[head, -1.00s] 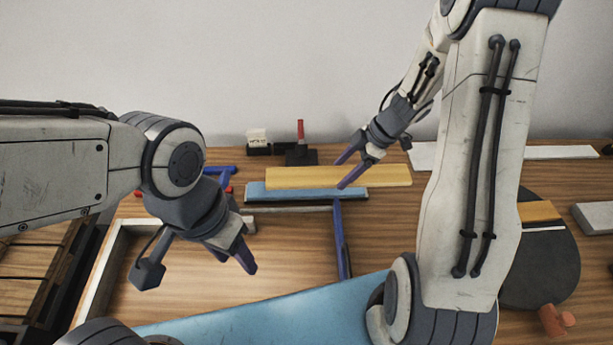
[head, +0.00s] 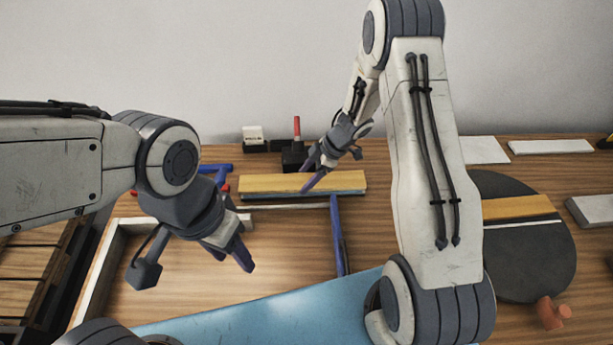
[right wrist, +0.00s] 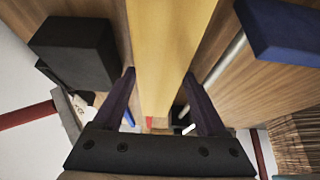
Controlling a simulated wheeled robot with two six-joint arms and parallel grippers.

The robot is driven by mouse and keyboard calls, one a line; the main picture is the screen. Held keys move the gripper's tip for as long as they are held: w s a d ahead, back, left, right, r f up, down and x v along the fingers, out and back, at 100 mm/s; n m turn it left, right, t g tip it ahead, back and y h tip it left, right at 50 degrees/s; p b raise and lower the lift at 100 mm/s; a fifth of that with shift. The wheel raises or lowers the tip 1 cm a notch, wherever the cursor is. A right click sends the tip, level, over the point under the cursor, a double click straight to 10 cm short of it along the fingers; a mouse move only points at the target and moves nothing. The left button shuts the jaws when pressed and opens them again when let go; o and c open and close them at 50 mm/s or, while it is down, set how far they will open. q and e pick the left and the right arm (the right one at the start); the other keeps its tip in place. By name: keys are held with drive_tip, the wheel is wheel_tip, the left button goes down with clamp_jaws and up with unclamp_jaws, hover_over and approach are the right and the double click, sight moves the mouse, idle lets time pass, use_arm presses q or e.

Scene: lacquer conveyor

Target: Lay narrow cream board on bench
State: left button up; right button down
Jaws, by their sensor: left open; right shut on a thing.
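A narrow yellowish-cream board (head: 262,184) lies lengthwise left to right in the head view, over a blue board (head: 352,193) that shows only as a thin strip at its front edge. I cannot tell whether the two touch. My right gripper (head: 306,176) is shut on the cream board near its middle. In the right wrist view the board (right wrist: 168,45) runs between both fingers. My left gripper (head: 232,256) is open and empty, above the wooden bench (head: 290,245) on the left, apart from the board.
A black stand with a red handle (head: 297,128) is behind the board. A blue bar (head: 339,240) stands in front of it. A large light-blue surface (head: 270,312) fills the near middle. A round dark paddle (head: 525,260) with strips is at right. White boards (head: 550,146) lie at back right.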

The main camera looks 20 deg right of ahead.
unclamp_jaws()
drive_tip(key=shift+f, duration=0.1)
